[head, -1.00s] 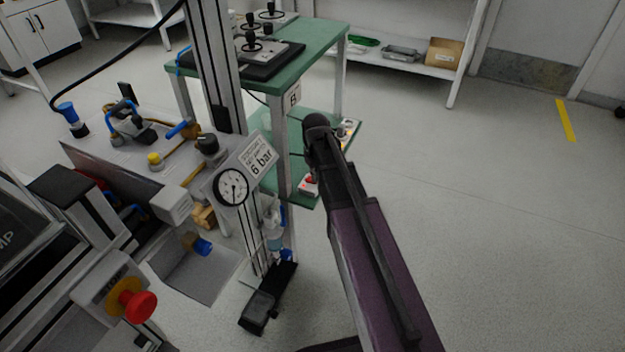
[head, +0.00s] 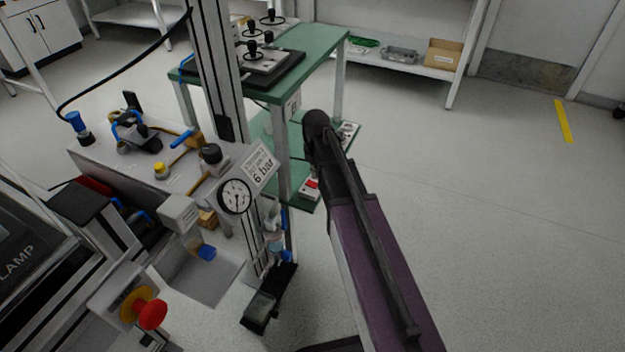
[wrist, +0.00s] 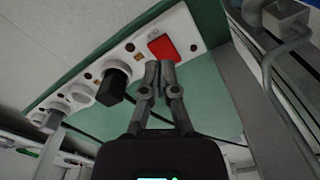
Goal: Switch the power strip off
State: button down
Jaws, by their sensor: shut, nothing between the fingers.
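The white power strip (wrist: 135,60) lies along the edge of a green shelf in the wrist view. Its red rocker switch (wrist: 163,47) is near the strip's right end; I cannot tell which way it is tipped. A black plug (wrist: 113,86) sits in the socket beside it. My gripper (wrist: 158,68) is shut and empty, its fingertips just below the switch in the picture; I cannot tell whether they touch. In the head view the strip's end (head: 309,190) shows on the lower shelf, and my arm hides its middle and my gripper.
The green table (head: 312,50) carries a dark tray with black-knobbed parts. A column with a pressure gauge (head: 236,196) and a machine with a red emergency button (head: 152,314) stand left. The floor (head: 480,220) to the right is clear.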

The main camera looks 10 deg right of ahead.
aim_at(315, 185)
jog(key=shift+r+p, duration=1.5)
jog(key=shift+r, duration=0.25)
jog(key=shift+s, duration=0.1)
jog(key=s+m, duration=0.5)
jog(key=s, duration=1.1)
notch_tip(315, 185, up, 37)
jog(key=p, duration=3.7)
jog(key=shift+w, duration=0.15)
